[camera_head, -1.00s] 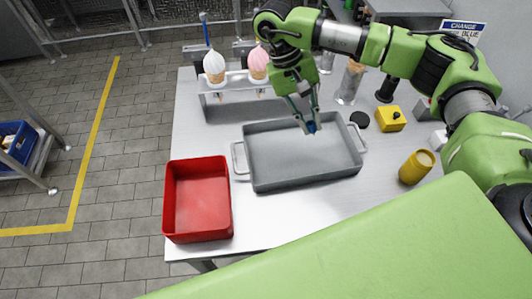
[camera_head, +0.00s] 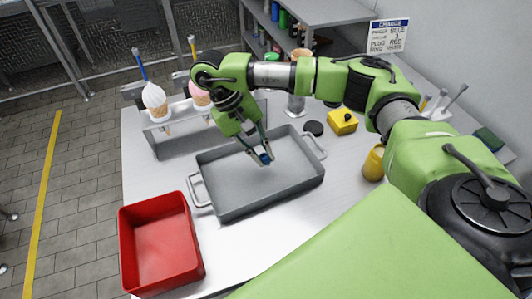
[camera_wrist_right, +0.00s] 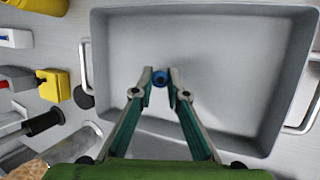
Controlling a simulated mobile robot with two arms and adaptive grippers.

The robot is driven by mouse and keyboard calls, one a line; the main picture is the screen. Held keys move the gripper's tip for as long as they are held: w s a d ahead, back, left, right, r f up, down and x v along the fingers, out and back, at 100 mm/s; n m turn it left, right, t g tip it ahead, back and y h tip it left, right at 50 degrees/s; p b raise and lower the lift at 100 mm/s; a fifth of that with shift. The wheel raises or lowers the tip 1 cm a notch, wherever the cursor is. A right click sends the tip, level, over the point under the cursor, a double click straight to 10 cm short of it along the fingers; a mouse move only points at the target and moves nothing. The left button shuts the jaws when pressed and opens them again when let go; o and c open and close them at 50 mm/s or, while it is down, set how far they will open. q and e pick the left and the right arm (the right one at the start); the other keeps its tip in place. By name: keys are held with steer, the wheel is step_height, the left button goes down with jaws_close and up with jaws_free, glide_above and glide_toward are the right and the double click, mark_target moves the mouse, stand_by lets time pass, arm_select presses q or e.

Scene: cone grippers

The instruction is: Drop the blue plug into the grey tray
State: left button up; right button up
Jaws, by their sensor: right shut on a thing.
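The blue plug (camera_head: 265,158) is small and held between the fingertips of my right gripper (camera_head: 260,156). The right wrist view shows the plug (camera_wrist_right: 160,78) between both fingertips (camera_wrist_right: 160,82). The grey tray (camera_head: 228,208) is a wide, shallow pan with a handle at each end, on the table. In the head view the plug and fingertips appear over the tray's inside. In the right wrist view the tray's floor (camera_wrist_right: 220,50) lies behind the plug; the height between them is hard to tell. The tray looks empty. My left gripper is not in view.
A red bin (camera_head: 163,245) stands at the tray's front left. A rack with two cones (camera_head: 155,105) is behind the tray.

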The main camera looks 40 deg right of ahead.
steer(key=o, duration=0.8)
steer(key=shift+o, duration=0.2)
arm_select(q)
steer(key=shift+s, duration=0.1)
arm_select(e)
steer(key=shift+r, duration=0.15)
